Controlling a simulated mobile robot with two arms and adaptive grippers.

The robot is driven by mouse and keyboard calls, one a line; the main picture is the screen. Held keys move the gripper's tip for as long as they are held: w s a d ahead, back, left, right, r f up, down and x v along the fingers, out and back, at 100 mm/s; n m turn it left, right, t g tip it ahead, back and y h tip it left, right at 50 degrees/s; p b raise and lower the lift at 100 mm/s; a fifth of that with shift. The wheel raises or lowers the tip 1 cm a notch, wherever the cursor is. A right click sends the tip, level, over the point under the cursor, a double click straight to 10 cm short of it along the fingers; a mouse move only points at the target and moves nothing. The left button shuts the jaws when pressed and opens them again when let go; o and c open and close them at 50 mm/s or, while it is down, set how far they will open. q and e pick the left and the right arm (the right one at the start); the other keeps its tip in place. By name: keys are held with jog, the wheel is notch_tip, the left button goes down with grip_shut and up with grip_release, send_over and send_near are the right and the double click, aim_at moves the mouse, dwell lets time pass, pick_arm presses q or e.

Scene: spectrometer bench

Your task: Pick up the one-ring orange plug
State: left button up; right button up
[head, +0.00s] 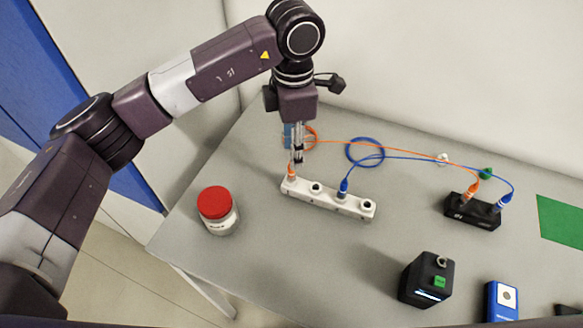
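An orange plug (291,172) stands in the left end socket of a white socket strip (327,199). A second orange plug (473,190) sits in a black box (471,211) at the right, and an orange cable (390,148) runs between them. Rings on the plugs are too small to count. My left gripper (298,158) points down just above the strip's left end, close to the first orange plug. Its fingers look narrow from this angle; whether they are open, or touch the plug, I cannot tell. My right gripper is not in view.
Blue plugs (343,187) with a blue cable (440,160) sit in the strip and the black box. A red-lidded jar (217,210) stands at the left. A black device (427,280) and a blue device (502,300) stand in front. The table's middle front is bare.

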aim_at(292, 175)
pick_arm(q)
jog(key=shift+s+f, duration=0.15)
jog(key=shift+f, duration=0.25)
jog(key=shift+s+f+p, duration=0.2)
jog(key=shift+f+p, duration=0.1)
jog(key=shift+p, duration=0.15)
notch_tip(292, 175, down, 4)
jog(key=shift+s+a+f+p, duration=0.1)
jog(key=shift+f+p, duration=0.15)
jog(key=shift+p, duration=0.95)
jog(key=shift+f, duration=0.25)
grip_shut()
